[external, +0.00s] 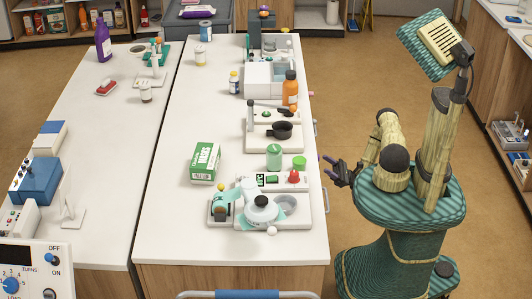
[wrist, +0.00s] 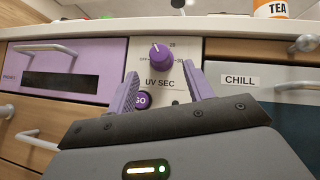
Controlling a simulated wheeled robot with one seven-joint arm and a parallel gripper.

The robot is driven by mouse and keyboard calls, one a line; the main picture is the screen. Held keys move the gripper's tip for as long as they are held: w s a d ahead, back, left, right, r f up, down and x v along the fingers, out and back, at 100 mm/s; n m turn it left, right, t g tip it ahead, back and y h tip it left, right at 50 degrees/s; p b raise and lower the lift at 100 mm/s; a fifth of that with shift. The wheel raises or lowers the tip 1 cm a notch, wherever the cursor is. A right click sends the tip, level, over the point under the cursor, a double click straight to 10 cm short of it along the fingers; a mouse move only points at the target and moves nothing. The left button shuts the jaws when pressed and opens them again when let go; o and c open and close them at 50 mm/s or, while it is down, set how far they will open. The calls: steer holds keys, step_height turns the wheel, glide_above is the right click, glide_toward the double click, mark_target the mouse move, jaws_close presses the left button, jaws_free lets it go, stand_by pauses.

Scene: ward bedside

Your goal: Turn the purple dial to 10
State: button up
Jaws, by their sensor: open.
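The purple dial (wrist: 161,53) sits on a pale panel marked UV SEC, on the counter front in the wrist view. Its white pointer mark leans up and slightly left. The small scale marks around it are mostly too small to read; OFF seems to be at the left. My gripper (wrist: 164,84) is open and empty, its two purple fingers below and to either side of the dial, apart from it. In the external view my gripper (external: 337,171) is beside the right edge of the long white counter. The dial is hidden there.
A purple GO button (wrist: 141,100) is below the dial, close to the left finger. A purple-fronted drawer (wrist: 62,62) is at left, and a CHILL panel (wrist: 240,82) with a handle (wrist: 305,43) at right. The counter (external: 172,160) carries several items.

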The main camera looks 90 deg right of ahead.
steer(key=b+v, duration=0.1)
steer(key=v, duration=1)
steer(key=shift+f, duration=0.25)
steer(key=shift+s+r, duration=0.1)
steer(key=w+a+r+n+g+h+p, duration=0.2)
steer(key=w+a+r+n+g+p, duration=0.3)
steer(key=r+p, duration=0.7)
steer(key=w+a+r+n+g+h+p, duration=0.2)
steer(key=w+a+r+n+g+p, duration=0.3)
steer(key=r, duration=2.1)
steer(key=w+a+r+n+g+h+p, duration=0.2)
steer(key=w+a+r+n+g+p, duration=0.4)
steer(key=a+r+n+g+p, duration=0.6)
step_height(320, 180, up, 8)
steer(key=n+g+p, duration=0.1)
steer(key=n+p, duration=0.6)
steer(key=shift+a+h+p, duration=0.25)
steer(key=shift+h+p, duration=0.15)
